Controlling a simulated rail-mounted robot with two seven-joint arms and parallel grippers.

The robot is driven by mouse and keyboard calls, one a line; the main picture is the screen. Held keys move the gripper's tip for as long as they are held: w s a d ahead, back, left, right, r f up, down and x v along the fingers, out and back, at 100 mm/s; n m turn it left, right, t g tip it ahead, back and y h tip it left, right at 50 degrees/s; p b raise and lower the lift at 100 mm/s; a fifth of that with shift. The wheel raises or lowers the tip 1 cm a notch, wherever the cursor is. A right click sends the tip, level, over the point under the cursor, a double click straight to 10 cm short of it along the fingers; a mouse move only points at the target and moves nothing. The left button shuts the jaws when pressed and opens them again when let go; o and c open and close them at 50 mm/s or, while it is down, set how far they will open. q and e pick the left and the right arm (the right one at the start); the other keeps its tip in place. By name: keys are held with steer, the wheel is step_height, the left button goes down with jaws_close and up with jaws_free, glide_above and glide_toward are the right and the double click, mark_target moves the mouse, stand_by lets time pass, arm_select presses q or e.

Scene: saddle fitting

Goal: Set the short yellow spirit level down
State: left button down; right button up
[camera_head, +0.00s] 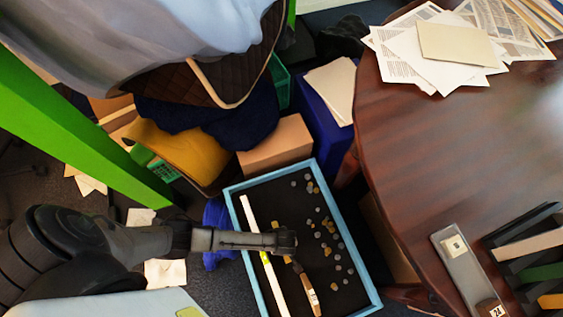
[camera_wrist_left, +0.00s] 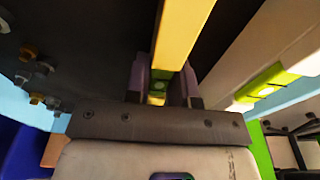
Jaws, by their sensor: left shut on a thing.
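My left gripper (camera_head: 287,243) reaches in from the left over a blue-rimmed tray (camera_head: 268,176) with a dark floor. In the left wrist view my left gripper (camera_wrist_left: 163,88) is shut on the short yellow spirit level (camera_wrist_left: 187,28), with a green vial between the fingers. The level runs away from the palm over the dark floor. In the head view the gripper mostly hides it. I cannot tell whether it touches the tray floor. My right gripper is not in view.
A long white level (camera_head: 250,215) with a yellow-green vial lies along the tray's left side; it also shows in the left wrist view (camera_wrist_left: 275,45). A narrow brown piece (camera_head: 310,294) lies beside it. Several nuts and bolts (camera_head: 326,225) are scattered on the right. A wooden table (camera_head: 440,150) stands right.

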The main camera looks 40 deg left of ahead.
arm_select(q)
steer(key=c, duration=1)
jaws_free()
steer(key=shift+s+d+r+p, duration=0.2)
steer(key=shift+r+p, duration=0.95)
steer(key=shift+r, duration=0.9)
steer(key=shift+s+d+r+p, duration=0.1)
steer(key=shift+d+r+p, duration=0.15)
steer(key=shift+r+p, duration=1.35)
steer(key=shift+s+d+r+p, duration=0.15)
steer(key=shift+r+p, duration=0.6)
steer(key=shift+r, duration=1.7)
steer(key=shift+r, duration=0.15)
